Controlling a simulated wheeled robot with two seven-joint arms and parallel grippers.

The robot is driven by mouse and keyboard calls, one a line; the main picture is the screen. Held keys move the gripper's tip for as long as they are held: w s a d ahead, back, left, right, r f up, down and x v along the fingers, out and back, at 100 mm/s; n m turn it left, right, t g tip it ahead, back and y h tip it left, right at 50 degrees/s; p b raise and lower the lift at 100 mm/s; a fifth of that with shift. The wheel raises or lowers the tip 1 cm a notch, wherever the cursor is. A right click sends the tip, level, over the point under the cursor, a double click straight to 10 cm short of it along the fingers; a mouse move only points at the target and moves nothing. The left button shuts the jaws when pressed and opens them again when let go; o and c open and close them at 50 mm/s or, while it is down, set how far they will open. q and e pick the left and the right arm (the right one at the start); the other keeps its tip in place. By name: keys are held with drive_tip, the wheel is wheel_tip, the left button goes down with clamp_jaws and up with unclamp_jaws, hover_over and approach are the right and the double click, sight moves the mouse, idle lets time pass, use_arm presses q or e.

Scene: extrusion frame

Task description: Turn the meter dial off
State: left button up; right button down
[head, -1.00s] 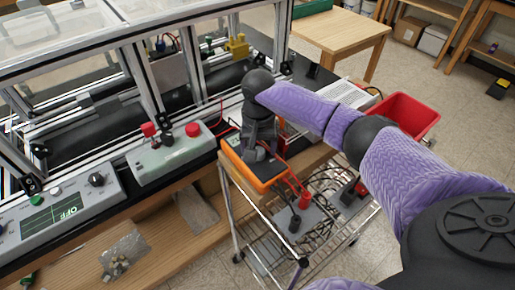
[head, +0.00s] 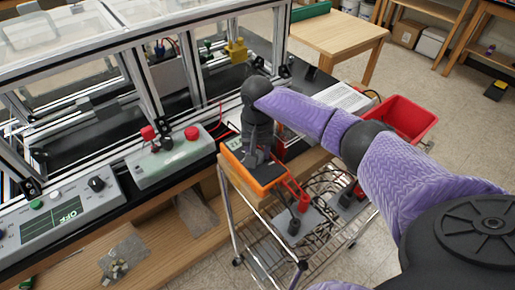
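The gripper and wrist cover the middle of the face, so the dial is hidden. I cannot tell whether the fingers are open, shut or holding the dial. My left gripper is not in view.
Red and black plugs (head: 303,203) hang at the meter's near edge. A grey control box (head: 168,158) with red knobs and a panel reading OFF (head: 62,215) stand left. A red bin (head: 402,115) is behind my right arm. The aluminium frame (head: 150,85) rises behind.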

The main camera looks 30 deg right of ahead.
drive_tip(key=shift+r+n+p, duration=0.25)
drive_tip(key=shift+n+p, duration=0.55)
drive_tip(key=shift+p, duration=0.45)
drive_tip(key=shift+n+p, duration=0.7)
drive_tip(key=shift+n, duration=0.2)
drive_tip(key=n, duration=0.1)
drive_tip(key=n+p, duration=0.1)
drive_tip(key=n, duration=0.1)
drive_tip(key=shift+a+f+n, duration=0.1)
drive_tip(key=shift+f+n, duration=0.1)
drive_tip(key=shift+n, duration=0.1)
drive_tip(key=n+p, duration=0.1)
drive_tip(key=n, duration=0.2)
drive_tip(key=shift+n, duration=0.7)
drive_tip(key=shift+c, duration=1.1)
unclamp_jaws()
